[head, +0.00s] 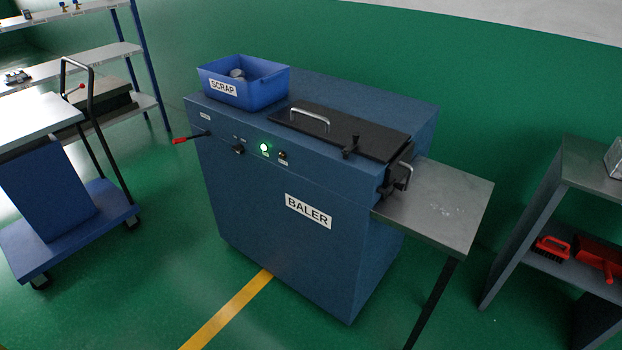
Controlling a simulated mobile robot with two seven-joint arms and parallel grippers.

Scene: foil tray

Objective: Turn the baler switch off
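The baler (270,220) is a blue cabinet in the middle of the head view, with a "BALER" label on its front. A dark rotary switch (239,149) sits on the upper front panel; its exact position is too small to read. Right of it, a green lamp (264,147) is lit, and a small dark knob or button (282,155) is beside that. A lever with a red grip (188,138) sticks out at the panel's left. The black lid (345,131) on top is down. Neither of my grippers is in view.
A blue SCRAP bin (270,89) holding grey pieces stands on the baler. A metal side table (440,205) adjoins its right. A blue cart (50,235) stands left, shelves (85,55) behind it. A grey shelf (545,215) stands right. Floor before the baler is clear.

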